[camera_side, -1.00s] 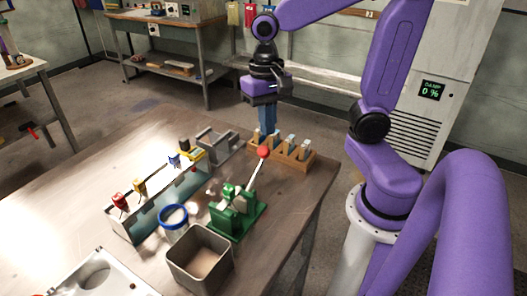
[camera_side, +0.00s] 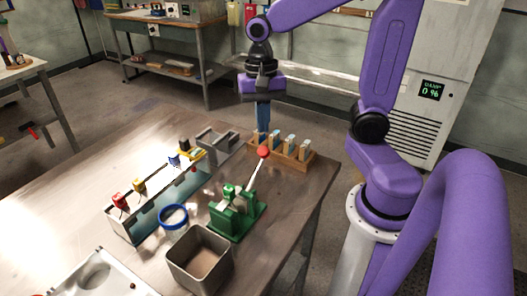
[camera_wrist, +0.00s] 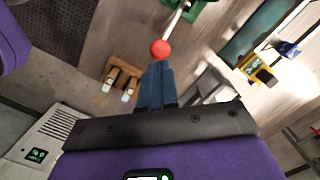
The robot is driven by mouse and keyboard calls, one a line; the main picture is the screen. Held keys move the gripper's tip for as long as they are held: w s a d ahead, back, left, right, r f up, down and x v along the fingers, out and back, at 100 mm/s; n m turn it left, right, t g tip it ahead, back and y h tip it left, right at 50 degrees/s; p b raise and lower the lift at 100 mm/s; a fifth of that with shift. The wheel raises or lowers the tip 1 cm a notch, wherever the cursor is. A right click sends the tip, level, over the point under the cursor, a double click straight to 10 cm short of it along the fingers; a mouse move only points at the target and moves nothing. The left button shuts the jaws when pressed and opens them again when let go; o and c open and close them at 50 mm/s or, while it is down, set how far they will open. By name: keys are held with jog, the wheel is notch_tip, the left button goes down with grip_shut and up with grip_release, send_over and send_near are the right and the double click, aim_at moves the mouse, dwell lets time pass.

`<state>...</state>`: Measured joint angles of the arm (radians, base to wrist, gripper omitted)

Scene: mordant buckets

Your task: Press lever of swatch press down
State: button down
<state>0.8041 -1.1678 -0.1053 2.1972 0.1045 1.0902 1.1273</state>
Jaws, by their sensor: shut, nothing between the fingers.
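The green swatch press (camera_side: 237,213) stands on the table. Its metal lever (camera_side: 256,174) slants up and ends in a red ball knob (camera_side: 263,152). My gripper (camera_side: 263,130) points down with its blue fingers shut and empty. In the side view the fingertips are just above and behind the red knob. In the wrist view the red knob (camera_wrist: 160,49) lies just beyond the tips of the shut fingers (camera_wrist: 159,66), and part of the green press (camera_wrist: 190,8) shows at the top edge. I cannot tell whether the fingertips touch the knob.
A wooden rack (camera_side: 290,152) with several pale pieces stands just behind the knob, close to my fingers. A long trough (camera_side: 150,212) with coloured clips lies left.

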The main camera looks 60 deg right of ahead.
aim_at(263, 146)
jog(key=shift+s+a+f, duration=0.15)
jog(key=shift+f, duration=1.15)
jog(key=shift+s+a+f, duration=0.1)
jog(key=shift+f, duration=1.2)
jog(key=shift+f, duration=2.15)
jog(key=shift+d, duration=0.1)
jog(key=shift+w+d+r, duration=0.25)
jog(key=shift+w+d, duration=0.3)
jog(key=shift+w+d+r, duration=0.25)
jog(key=shift+w+d, duration=0.25)
jog(key=shift+w, duration=0.05)
jog(key=shift+r, duration=0.1)
